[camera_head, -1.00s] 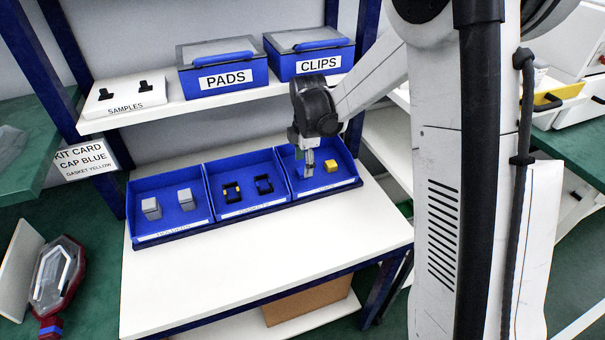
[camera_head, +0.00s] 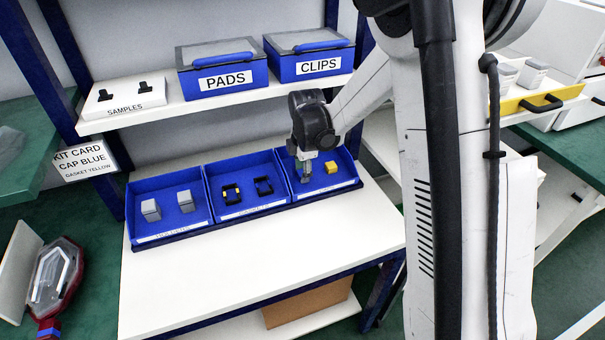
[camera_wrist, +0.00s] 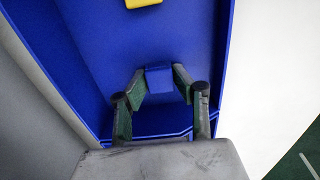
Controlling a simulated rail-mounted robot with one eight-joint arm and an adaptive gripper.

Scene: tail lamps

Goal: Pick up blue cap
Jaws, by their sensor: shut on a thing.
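The blue cap (camera_wrist: 159,79) is a small blue block in the wrist view, between the two fingertips of my gripper (camera_wrist: 160,84). The fingers are shut on its sides. In the head view my gripper (camera_head: 305,172) reaches down into the right compartment of the blue bin (camera_head: 342,184). The blue cap cannot be made out there against the blue bin. A yellow cap (camera_head: 332,167) lies in the same compartment, right of my gripper; its edge also shows at the top of the wrist view (camera_wrist: 143,3).
The left compartment holds two grey blocks (camera_head: 186,201), and the middle one holds black parts (camera_head: 263,186). A shelf (camera_head: 150,116) above carries the PADS box (camera_head: 222,74) and CLIPS box (camera_head: 309,62). The white table (camera_head: 260,265) is clear in front of the bin.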

